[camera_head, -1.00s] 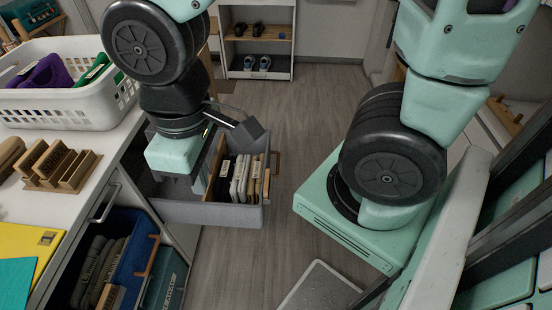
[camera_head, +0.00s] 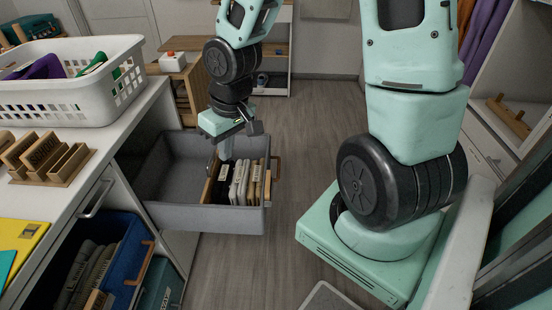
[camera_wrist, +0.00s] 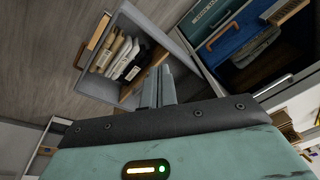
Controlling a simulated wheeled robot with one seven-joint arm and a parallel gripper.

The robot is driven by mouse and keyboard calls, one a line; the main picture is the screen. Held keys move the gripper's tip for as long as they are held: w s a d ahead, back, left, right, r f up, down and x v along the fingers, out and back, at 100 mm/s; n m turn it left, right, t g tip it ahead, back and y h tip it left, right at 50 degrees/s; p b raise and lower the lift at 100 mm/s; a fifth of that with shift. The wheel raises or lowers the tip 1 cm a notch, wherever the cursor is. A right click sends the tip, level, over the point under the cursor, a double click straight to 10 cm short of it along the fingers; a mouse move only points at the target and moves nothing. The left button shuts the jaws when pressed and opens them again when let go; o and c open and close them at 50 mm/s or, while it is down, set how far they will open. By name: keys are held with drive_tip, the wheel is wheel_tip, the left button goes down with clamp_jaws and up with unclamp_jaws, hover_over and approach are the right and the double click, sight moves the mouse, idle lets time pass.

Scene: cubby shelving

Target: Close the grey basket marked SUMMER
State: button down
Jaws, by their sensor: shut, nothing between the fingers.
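The grey basket (camera_head: 201,217) is pulled well out of the cabinet on the left in the head view. Folded cloths stand in its outer part behind a wooden divider, and its inner part is empty. Its wooden handle (camera_head: 276,167) is on the outer end, facing right. No SUMMER marking is readable. The basket (camera_wrist: 180,45) also shows in the wrist view, handle at the left. My gripper (camera_head: 226,155) is shut and empty, its fingers pointing down over the basket near the divider. Whether they touch anything is unclear.
A white laundry basket (camera_head: 75,92) and a wooden organiser (camera_head: 48,160) stand on the counter. The floor (camera_head: 300,125) right of the grey basket is clear.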

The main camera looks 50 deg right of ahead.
drive_tip(key=d+f+m+t+h+b, duration=0.1)
drive_tip(key=d+f+m+t+b, duration=0.2)
drive_tip(key=d+f+m+b, duration=0.75)
drive_tip(key=d+f+n+t+p, duration=0.1)
drive_tip(key=d+f+t, duration=0.3)
drive_tip(key=d, duration=1.4)
drive_tip(key=shift+g, duration=0.7)
drive_tip(key=b+x, duration=0.2)
drive_tip(key=x, duration=0.2)
drive_tip(key=a+b+x, duration=0.1)
drive_tip(key=b+x, duration=0.1)
drive_tip(key=x, duration=0.1)
drive_tip(key=b+x, duration=0.2)
drive_tip(key=x, duration=0.2)
drive_tip(key=shift+w+a, duration=0.15)
drive_tip(key=shift+w, duration=0.3)
drive_tip(key=shift+w+a+r, duration=0.1)
drive_tip(key=shift+w+a, duration=0.25)
drive_tip(key=shift+w, duration=0.1)
